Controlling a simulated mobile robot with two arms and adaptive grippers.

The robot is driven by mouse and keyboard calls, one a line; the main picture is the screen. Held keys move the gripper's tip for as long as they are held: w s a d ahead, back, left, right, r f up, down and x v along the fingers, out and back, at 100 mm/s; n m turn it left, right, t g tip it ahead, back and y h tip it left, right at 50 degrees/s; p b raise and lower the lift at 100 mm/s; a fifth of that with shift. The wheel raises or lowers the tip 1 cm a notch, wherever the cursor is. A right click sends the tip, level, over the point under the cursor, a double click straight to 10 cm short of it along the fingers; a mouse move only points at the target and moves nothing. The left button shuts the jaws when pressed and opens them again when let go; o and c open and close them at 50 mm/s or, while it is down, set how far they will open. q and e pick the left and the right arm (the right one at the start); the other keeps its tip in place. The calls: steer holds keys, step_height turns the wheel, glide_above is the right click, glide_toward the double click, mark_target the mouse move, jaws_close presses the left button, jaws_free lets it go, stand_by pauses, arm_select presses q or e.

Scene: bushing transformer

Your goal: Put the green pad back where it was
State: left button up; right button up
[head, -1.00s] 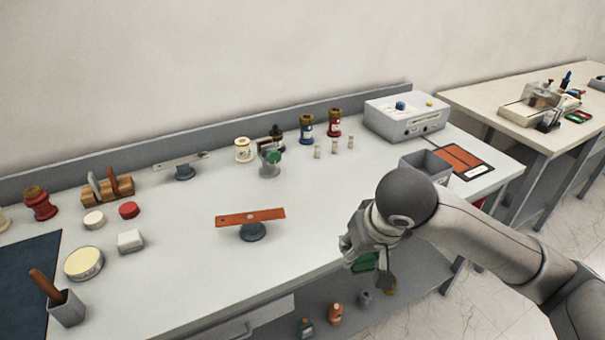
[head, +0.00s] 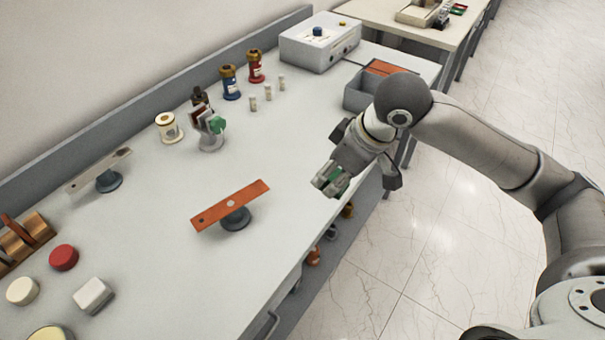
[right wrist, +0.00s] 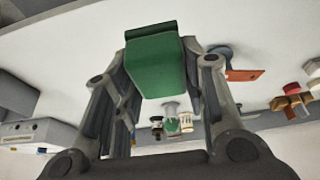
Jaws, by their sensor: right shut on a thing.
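The green pad (right wrist: 156,66) is a green block between the two fingers of my right gripper, filling the middle of the right wrist view. In the head view my right gripper (head: 331,180) is shut on the pad, of which a small green part (head: 341,184) shows. It is held by the front edge of the white bench, right of the orange bar on its round stand (head: 232,207). A small grey stand with upright plates and a green round part (head: 212,128) is farther back on the bench. My left gripper is not in view.
A grey open box (head: 366,97) and a white instrument box (head: 320,42) stand at the bench's far end. Blue (head: 230,82) and red (head: 255,66) bobbins stand along the back. The bench (head: 190,275) is clear in front of the orange bar.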

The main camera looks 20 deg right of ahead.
steer(key=w+f+p, duration=0.1)
steer(key=w+f, duration=0.2)
steer(key=w, duration=0.1)
steer(key=w+f+p, duration=0.1)
steer(key=w+f, duration=0.1)
steer(key=w, duration=0.2)
steer(key=w+a+f+p, duration=0.1)
steer(key=w+f, duration=0.2)
steer(key=w, duration=0.1)
steer(key=shift+w+f, duration=0.25)
steer(key=shift+f, duration=0.05)
steer(key=shift+w+f, duration=0.3)
steer(key=shift+f, duration=0.1)
step_height(320, 180, down, 3)
steer(key=shift+w+p, duration=0.15)
steer(key=shift+p, duration=0.6)
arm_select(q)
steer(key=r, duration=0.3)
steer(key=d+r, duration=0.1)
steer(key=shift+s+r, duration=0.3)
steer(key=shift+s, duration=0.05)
arm_select(e)
steer(key=shift+f, duration=0.25)
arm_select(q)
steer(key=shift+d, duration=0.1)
arm_select(e)
steer(key=shift+f, duration=0.15)
steer(key=o, duration=0.9)
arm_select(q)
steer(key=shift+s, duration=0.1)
